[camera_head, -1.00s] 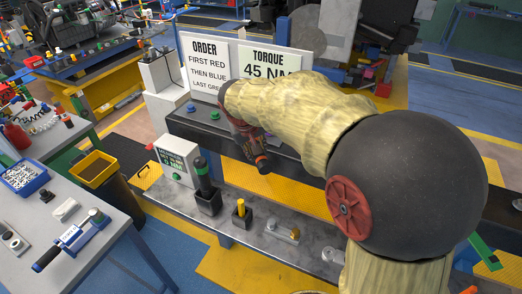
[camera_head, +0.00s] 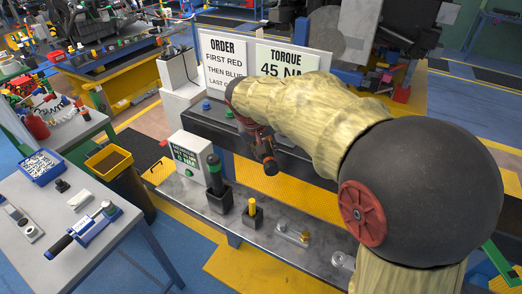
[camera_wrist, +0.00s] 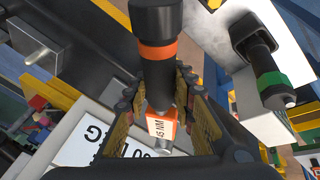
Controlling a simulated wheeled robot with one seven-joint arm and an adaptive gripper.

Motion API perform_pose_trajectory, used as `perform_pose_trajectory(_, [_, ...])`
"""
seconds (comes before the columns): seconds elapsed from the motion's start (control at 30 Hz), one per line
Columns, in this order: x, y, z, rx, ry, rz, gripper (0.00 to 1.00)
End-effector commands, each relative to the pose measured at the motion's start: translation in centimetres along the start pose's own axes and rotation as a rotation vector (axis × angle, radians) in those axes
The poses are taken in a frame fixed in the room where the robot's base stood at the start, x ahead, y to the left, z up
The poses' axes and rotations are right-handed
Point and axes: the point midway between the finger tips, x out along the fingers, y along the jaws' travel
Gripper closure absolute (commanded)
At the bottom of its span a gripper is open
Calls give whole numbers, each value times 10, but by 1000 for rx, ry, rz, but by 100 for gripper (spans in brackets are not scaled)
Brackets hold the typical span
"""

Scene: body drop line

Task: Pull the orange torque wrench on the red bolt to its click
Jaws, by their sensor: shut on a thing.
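The orange torque wrench (camera_wrist: 162,126) shows in the wrist view with a black handle, an orange collar and an orange block marked 45 NM. My gripper (camera_wrist: 165,112) is shut on it, one finger on each side. In the head view my gripper (camera_head: 250,128) is low over the dark beam, partly hidden by my arm. The wrench's black and orange end (camera_head: 268,160) sticks out below it toward the grey bench. The red bolt is hidden in both views. A readout box (camera_head: 190,160) beside the bench's left end shows 0 NM.
A green-banded tool (camera_head: 215,174) and a yellow-topped one (camera_head: 252,208) stand in black holders on the grey bench (camera_head: 228,228), close to the wrench. Blue bolts (camera_head: 207,105) sit on the beam. Order and torque signs (camera_head: 224,65) stand behind. A side table (camera_head: 118,240) is at left.

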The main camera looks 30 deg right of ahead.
Motion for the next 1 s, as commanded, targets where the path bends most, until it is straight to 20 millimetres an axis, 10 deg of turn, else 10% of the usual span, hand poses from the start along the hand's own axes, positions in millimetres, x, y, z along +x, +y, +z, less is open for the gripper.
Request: perform_pose_trajectory(1.0, [-30, 11, -10, -11, 8, -5, 100])
